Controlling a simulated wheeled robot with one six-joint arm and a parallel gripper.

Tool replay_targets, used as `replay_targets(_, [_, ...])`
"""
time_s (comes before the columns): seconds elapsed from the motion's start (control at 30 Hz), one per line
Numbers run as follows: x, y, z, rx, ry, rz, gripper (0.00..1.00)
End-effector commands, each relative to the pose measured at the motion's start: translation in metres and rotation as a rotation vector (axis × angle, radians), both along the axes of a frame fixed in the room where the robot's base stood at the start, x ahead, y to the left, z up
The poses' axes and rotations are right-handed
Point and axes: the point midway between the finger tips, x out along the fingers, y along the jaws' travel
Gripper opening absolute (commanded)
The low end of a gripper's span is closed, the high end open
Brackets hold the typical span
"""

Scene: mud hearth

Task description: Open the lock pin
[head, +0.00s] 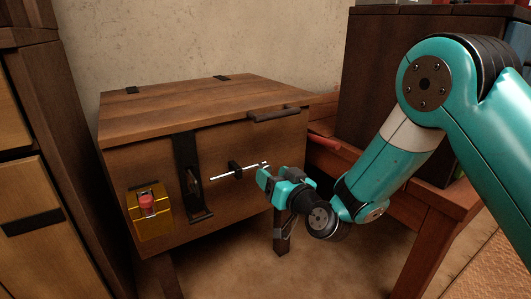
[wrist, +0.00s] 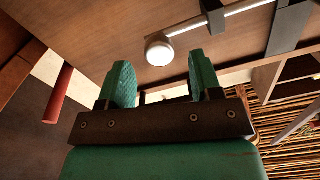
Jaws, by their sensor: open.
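The lock pin (head: 240,172) is a thin silver rod with a round knob at its right end, lying level across the front of a wooden chest (head: 122,165). It passes through a dark bracket and reaches toward the black hasp strap (head: 188,165). In the wrist view the pin's pale round knob (wrist: 159,51) shows between and beyond my fingertips. My gripper (head: 264,178) is open and empty, just at the knob end of the pin. In the wrist view my gripper (wrist: 163,72) has its two teal fingers apart. I cannot tell whether either finger touches the knob.
A brass box with a red button (head: 148,205) is on the chest front at left. A dark handle (head: 274,115) sits on the lid edge. A wooden cabinet (head: 35,210) stands at left, and a wooden table (head: 440,200) stands at right. Floor in front is clear.

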Motion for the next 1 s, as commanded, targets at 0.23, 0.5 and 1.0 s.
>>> replay_targets(0.23, [0.025,0.018,0.001,-0.001,-0.001,0.002,0.59])
replay_targets(0.5, [0.032,0.022,0.000,0.001,0.001,-0.001,0.59])
replay_targets(1.0, [0.032,0.021,0.000,0.001,0.001,-0.001,0.00])
